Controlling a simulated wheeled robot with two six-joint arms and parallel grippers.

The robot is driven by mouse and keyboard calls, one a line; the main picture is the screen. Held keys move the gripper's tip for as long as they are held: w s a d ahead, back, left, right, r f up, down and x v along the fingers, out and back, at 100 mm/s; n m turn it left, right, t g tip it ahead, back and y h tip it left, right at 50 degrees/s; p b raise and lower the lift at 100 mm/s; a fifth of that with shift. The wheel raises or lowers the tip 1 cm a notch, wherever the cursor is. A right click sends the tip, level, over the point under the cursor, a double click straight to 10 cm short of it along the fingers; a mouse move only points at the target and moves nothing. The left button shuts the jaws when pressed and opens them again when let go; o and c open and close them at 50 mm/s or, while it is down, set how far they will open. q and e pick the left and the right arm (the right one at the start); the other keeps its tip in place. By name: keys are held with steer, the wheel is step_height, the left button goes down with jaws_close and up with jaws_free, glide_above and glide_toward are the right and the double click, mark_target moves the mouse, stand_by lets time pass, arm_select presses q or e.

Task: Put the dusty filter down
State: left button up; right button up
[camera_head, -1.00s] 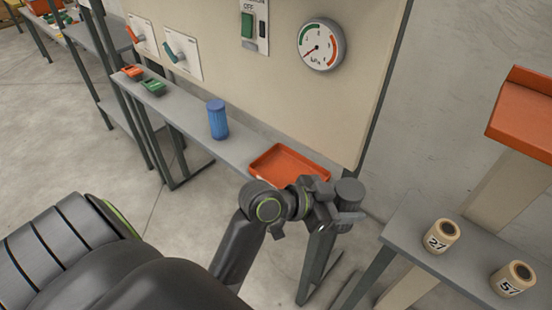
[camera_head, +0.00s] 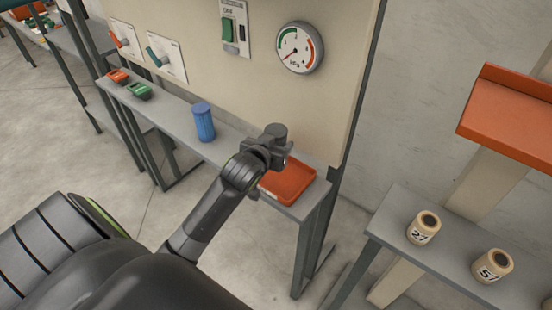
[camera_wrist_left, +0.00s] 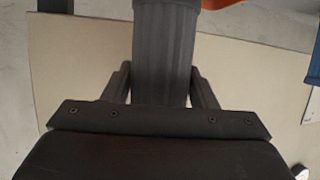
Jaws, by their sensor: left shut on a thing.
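The dusty filter (camera_head: 276,131) is a dark grey cylinder. It is held roughly upright, and its ribbed side shows in the left wrist view (camera_wrist_left: 165,40). My left gripper (camera_head: 270,148) is shut on it, with one finger on each side in the wrist view. In the head view, gripper and filter appear at the back left of the orange tray (camera_head: 298,190); their height above the shelf is hard to tell. The arm hides part of the tray. A blue ribbed filter (camera_head: 203,122) stands upright on the shelf to the left. My right gripper is out of view.
The narrow grey shelf (camera_head: 168,112) runs along a beige panel with a gauge (camera_head: 300,48) and a green switch (camera_head: 228,30). Red (camera_head: 118,76) and green (camera_head: 139,91) items lie at its left end. Numbered spools (camera_head: 424,228) stand on another shelf at right.

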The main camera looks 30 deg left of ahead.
arm_select(q)
steer(key=shift+f, duration=2.35)
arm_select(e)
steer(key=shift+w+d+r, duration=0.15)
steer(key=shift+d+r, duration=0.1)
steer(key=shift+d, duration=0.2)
arm_select(q)
steer(key=o, duration=1.1)
steer(key=shift+f, duration=0.1)
steer(key=b+v, duration=0.1)
steer(key=v, duration=1.1)
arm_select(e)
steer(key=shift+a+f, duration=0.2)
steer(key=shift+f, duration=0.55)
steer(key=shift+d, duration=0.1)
